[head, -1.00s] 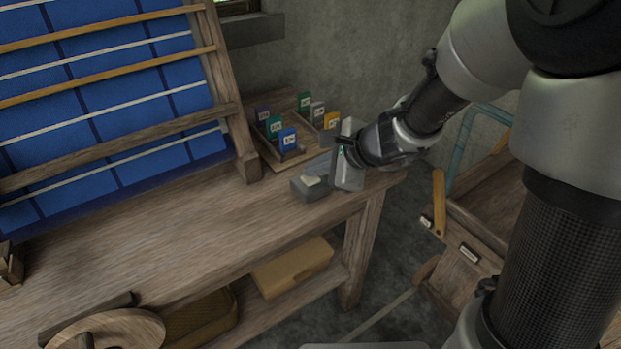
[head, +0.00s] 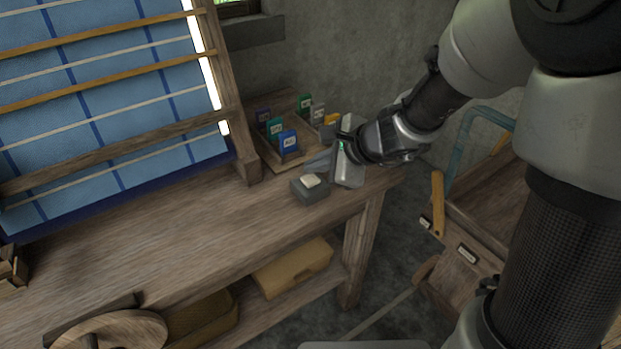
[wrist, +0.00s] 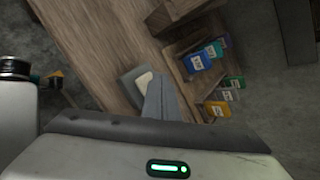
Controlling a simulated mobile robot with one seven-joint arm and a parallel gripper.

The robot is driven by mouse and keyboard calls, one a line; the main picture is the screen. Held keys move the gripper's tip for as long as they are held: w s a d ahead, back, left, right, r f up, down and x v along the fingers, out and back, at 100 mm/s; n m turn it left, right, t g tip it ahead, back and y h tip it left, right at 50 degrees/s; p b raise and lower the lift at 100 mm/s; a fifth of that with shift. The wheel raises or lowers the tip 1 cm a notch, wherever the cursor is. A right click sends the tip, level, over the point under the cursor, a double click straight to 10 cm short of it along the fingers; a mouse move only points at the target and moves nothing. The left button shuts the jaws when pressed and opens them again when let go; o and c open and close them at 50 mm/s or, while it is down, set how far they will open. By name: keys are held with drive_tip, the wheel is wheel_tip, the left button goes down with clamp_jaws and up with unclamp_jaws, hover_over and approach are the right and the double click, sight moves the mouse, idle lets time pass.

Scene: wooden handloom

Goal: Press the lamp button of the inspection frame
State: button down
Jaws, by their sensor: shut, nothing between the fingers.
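The lamp button is a pale cap (head: 311,181) on a dark grey box (head: 309,193) at the right end of the bench. In the wrist view, the cap (wrist: 144,80) shows beside my fingertips on the box (wrist: 129,84). My gripper (head: 316,161) is shut and empty, just behind and above the button; it also shows in the wrist view (wrist: 160,82). A small gap seems to lie between fingertips and cap, but the exact distance is unclear. The inspection frame (head: 226,100) holds blue cloth (head: 110,95), brightly lit, with a glowing white strip (head: 208,80) along its right side.
A wooden tray (head: 277,162) of several coloured labelled cards stands behind the button box, close to my gripper. A wooden cart (head: 475,240) stands at the right. A yellowish box (head: 292,267) lies on the lower shelf. The bench top left of the button is clear.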

sight(315, 181)
drive_tip(key=shift+r+p, duration=2.15)
drive_tip(key=shift+r, duration=0.65)
